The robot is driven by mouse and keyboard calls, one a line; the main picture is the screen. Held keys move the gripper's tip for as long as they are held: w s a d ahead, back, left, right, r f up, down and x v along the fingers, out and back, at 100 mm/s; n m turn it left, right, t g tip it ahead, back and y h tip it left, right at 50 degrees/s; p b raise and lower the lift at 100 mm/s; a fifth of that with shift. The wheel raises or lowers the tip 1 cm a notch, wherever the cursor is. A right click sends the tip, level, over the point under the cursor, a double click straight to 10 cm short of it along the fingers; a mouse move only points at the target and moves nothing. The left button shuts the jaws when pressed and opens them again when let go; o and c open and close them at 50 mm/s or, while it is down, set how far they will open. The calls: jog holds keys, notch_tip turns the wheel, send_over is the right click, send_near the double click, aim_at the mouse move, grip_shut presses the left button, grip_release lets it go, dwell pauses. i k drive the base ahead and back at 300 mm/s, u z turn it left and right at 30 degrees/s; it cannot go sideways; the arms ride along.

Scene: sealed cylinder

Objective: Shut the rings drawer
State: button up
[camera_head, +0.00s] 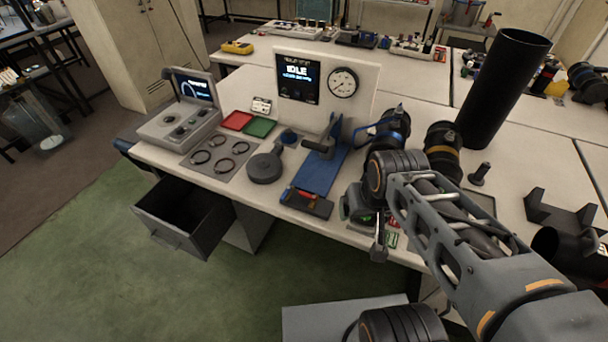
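The drawer (168,232) is dark grey and hangs pulled out from under the left end of the workbench. Its inside looks dark and empty, though its far corner is shaded. A grey mat (208,171) on the bench above it carries several dark rings (222,165). My gripper (378,243) seems to be at the bench's front edge, right of the blue fixture and well to the right of the drawer. It is small and partly hidden by my arm, so its finger opening is unclear.
A console with a screen (180,127), red and green trays (259,127), and a blue fixture (318,172) stand on the bench (420,90). A tall black cylinder (503,85) stands at right. Green floor (90,265) before the drawer is clear.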

aim_at(214, 214)
jog(key=u, duration=2.25)
jog(key=i, duration=1.15)
jog(key=u, duration=1)
